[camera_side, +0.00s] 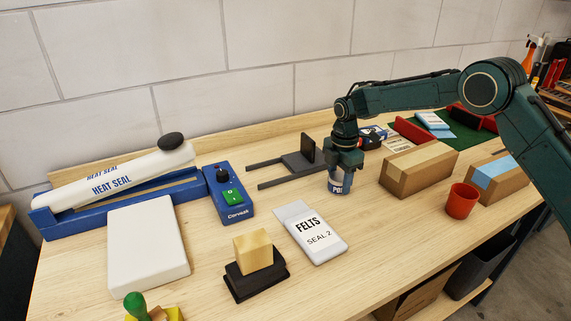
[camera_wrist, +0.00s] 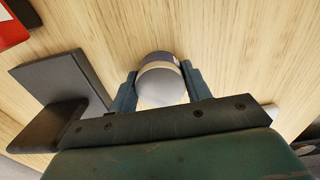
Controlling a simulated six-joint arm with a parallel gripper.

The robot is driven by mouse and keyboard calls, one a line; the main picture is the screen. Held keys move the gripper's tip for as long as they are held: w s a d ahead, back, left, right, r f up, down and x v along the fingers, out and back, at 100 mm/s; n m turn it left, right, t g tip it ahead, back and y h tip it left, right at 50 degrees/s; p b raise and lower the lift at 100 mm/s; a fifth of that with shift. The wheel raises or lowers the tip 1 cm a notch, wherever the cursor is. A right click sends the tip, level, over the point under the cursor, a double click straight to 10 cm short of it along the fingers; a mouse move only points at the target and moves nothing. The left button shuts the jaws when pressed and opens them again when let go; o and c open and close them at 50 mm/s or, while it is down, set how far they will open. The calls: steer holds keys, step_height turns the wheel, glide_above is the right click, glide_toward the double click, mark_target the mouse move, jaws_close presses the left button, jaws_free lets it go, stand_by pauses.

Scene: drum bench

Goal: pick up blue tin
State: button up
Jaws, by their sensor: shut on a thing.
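The blue tin (camera_side: 339,184) has a blue and white label with partly hidden lettering. In the side view it is upright under my gripper (camera_side: 343,166), whose fingers cover its top. In the wrist view the tin (camera_wrist: 160,82) shows a pale round top and a dark blue side. My gripper (camera_wrist: 160,92) has one finger on each side of the tin and is shut on it. The tin looks at or close to the bench top; I cannot tell whether it touches.
A dark grey stand (camera_side: 298,163) is close left of the tin. A cardboard box (camera_side: 417,169) stands to its right, with a red cup (camera_side: 461,200) beyond. A "FELTS" pouch (camera_side: 312,232) lies in front. A heat sealer (camera_side: 120,186) is at the left. The bench between tin and pouch is clear.

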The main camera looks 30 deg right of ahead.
mark_target(340, 176)
steer(key=shift+r, duration=0.15)
step_height(340, 176, up, 20)
stand_by(0.8)
steer(key=shift+s, duration=0.1)
stand_by(0.5)
